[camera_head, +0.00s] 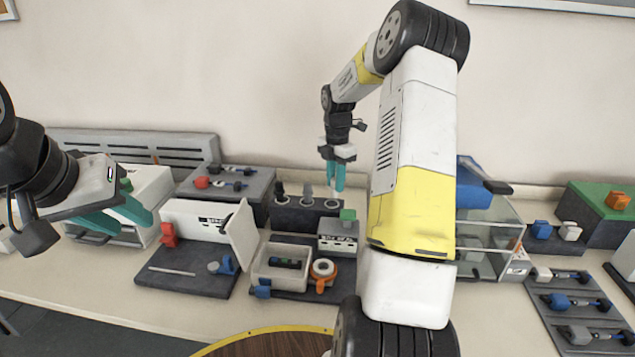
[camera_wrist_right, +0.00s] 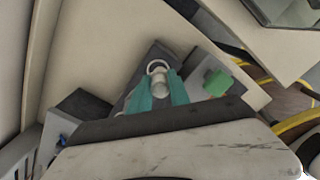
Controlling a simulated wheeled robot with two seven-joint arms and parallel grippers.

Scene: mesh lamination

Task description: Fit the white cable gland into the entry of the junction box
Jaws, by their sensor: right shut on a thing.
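My right gripper (camera_head: 337,188) points down over the right end of a dark holder block (camera_head: 290,213). It is shut on the white cable gland, whose pale ringed end (camera_wrist_right: 158,72) shows between the teal fingers in the right wrist view. In the head view the gland is mostly hidden by the fingers. I cannot tell whether it is clear of the block. The open, light grey box (camera_head: 258,268) nearer the front looks like the junction box; a black-and-green part lies inside. I cannot make out its entry. My left gripper (camera_head: 125,218) is open and empty at the left.
A grey box with a green top part (camera_head: 348,214) stands between holder and open box. An orange ring part (camera_head: 323,276) and a blue part (camera_head: 263,288) sit beside the open box. A white-panelled fixture (camera_head: 195,218) stands left. My right arm hides the table's middle right.

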